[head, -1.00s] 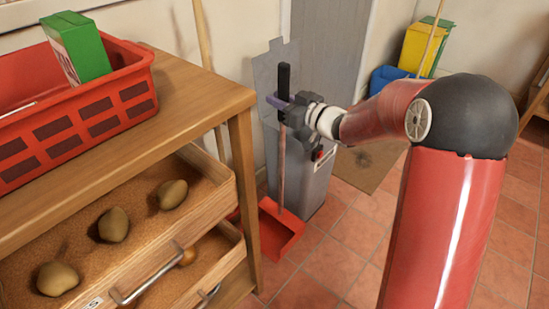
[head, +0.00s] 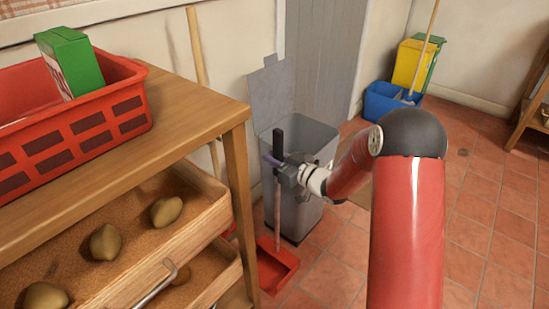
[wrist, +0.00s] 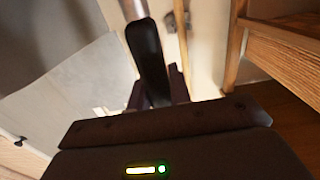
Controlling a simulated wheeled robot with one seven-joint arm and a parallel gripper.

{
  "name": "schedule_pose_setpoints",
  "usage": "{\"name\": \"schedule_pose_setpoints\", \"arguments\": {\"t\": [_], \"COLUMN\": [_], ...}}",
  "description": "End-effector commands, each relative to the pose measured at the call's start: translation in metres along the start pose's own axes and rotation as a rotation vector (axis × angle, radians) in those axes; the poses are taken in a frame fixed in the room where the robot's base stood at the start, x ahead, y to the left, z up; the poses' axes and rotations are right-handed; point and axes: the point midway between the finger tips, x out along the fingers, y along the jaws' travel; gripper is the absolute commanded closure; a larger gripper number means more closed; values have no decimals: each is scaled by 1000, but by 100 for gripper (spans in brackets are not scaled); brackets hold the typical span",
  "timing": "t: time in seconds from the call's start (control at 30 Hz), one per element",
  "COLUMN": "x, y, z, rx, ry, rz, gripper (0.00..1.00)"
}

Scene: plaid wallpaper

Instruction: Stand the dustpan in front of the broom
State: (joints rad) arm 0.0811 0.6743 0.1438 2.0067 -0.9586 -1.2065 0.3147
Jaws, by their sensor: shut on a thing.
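The red dustpan (head: 276,268) has a long upright handle with a black grip; its pan is low, beside the shelf leg, and I cannot tell whether it touches the floor. My gripper (head: 276,162) is shut on the black grip. The grip also shows between the purple fingers in the wrist view (wrist: 150,60). A wooden pole (head: 198,55), which looks like the broom, leans on the wall behind the wooden shelf unit. Its lower part is mostly hidden; a bit of red shows low behind the shelf leg.
A grey bin (head: 310,150) with its lid up stands just behind the dustpan. The wooden shelf unit (head: 190,100) bears a red crate (head: 75,140) at left. A blue bucket (head: 385,102) with a pole stands at the back.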

Motion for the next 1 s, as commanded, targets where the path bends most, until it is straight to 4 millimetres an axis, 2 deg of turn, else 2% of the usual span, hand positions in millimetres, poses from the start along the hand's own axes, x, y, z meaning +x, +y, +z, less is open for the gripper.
{"name": "schedule_pose_setpoints", "arguments": {"t": [0.2, 0.23, 0.4, 0.73, 0.87, 1.0], "x": [0, 0, 0, 0, -17, -47], "y": [0, 0, 0, 0, 2, 2], "z": [2, 2, 1, -3, 0, 0], "rx": [-1, 0, 0, 0, 0, 0], "ry": [2, 0, 0, 0, -2, -1], "rz": [0, 0, 0, 0, 3, 5], "gripper": [100, 79, 58, 58, 58, 58]}}
